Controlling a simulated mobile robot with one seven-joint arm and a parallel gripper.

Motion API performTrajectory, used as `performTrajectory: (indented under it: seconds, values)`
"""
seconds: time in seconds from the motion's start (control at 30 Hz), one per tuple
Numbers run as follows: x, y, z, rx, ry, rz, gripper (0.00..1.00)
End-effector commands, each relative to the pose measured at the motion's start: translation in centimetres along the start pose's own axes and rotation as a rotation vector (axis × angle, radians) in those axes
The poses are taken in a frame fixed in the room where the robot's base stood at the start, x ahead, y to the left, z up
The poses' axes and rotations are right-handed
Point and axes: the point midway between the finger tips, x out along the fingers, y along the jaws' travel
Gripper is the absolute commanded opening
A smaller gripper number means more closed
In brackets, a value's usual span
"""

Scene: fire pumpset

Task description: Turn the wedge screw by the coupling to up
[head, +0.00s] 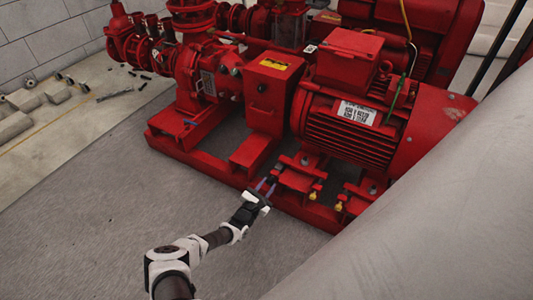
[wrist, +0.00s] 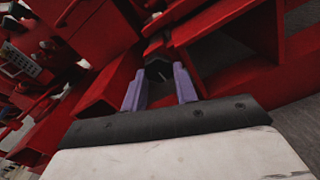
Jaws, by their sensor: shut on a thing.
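My gripper (head: 265,188) reaches low to the front edge of the red pumpset frame, below and to the right of the coupling's red guard box (head: 268,95). In the wrist view, its two purple fingers (wrist: 160,88) stand on either side of a small dark round head, the wedge screw (wrist: 158,70). The fingers are shut on this screw. A thin light mark shows on its face, but I cannot read its setting. In the head view the screw is hidden by the fingers.
The red motor (head: 350,130) stands to the right of the guard. Two yellow-headed screws (head: 313,196) (head: 339,206) sit along the frame edge to the right of my gripper. The pump (head: 207,82) is at left. The grey floor in front is clear.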

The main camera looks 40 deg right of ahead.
Motion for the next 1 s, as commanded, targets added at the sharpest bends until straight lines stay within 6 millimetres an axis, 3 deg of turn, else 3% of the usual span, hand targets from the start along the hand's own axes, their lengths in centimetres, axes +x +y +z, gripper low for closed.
performTrajectory:
  seconds: [0.3, 0.33, 0.5, 0.83, 1.0]
  values:
    - [0.1, 0.0, 0.1, 0.001, -0.001, 0.001, 0.06]
    - [0.1, 0.1, 0.1, 0.001, -0.001, 0.001, 0.30]
    - [0.1, 0.0, 0.0, 0.000, 0.000, 0.000, 0.51]
    - [-0.3, 0.1, 0.1, 0.000, 0.001, 0.001, 0.51]
    - [-2.5, 0.2, 0.3, -0.001, 0.002, 0.002, 0.51]
